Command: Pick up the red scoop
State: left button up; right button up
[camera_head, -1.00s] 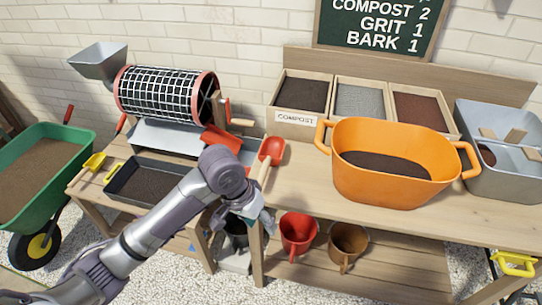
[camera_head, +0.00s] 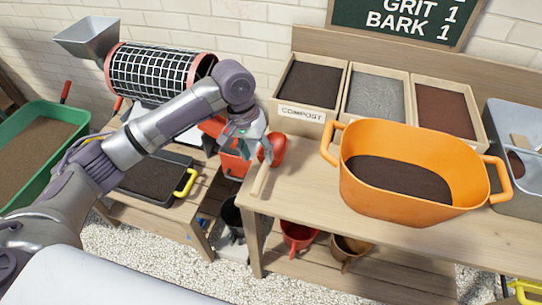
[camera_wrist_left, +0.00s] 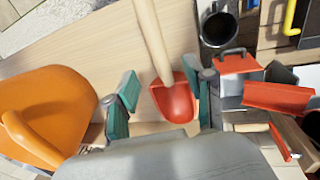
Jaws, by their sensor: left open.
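The red scoop (camera_head: 277,149) lies on the left end of the wooden bench, its pale wooden handle pointing toward the front edge. My left gripper (camera_head: 257,150) is over the scoop and partly covers it in the head view. In the left wrist view the red scoop (camera_wrist_left: 176,103) shows between the two teal fingers of the open left gripper (camera_wrist_left: 165,98), with the handle running up away from them. I see no clear contact between fingers and scoop. My right gripper is not in view.
The orange tub (camera_head: 405,205) with dark soil stands right of the scoop. Bins of compost (camera_head: 310,88), grit (camera_head: 376,98) and bark (camera_head: 441,108) stand behind. A mesh drum (camera_head: 160,75) and a black tray (camera_head: 150,180) are left. Bare bench top lies between scoop and tub.

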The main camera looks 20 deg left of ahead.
aim_at(263, 168)
pick_arm(q)
jog(key=f, duration=0.3)
jog(key=shift+w+d+f, duration=0.1)
jog(key=shift+d+f, duration=0.05)
jog(key=shift+d, duration=0.15)
jog(key=f, duration=0.3)
jog(key=shift+d+f, duration=0.25)
jog(key=shift+d, duration=0.15)
jog(key=shift+w+f, duration=0.1)
jog(key=shift+f, duration=0.1)
jog(key=c, duration=0.9)
grip_shut()
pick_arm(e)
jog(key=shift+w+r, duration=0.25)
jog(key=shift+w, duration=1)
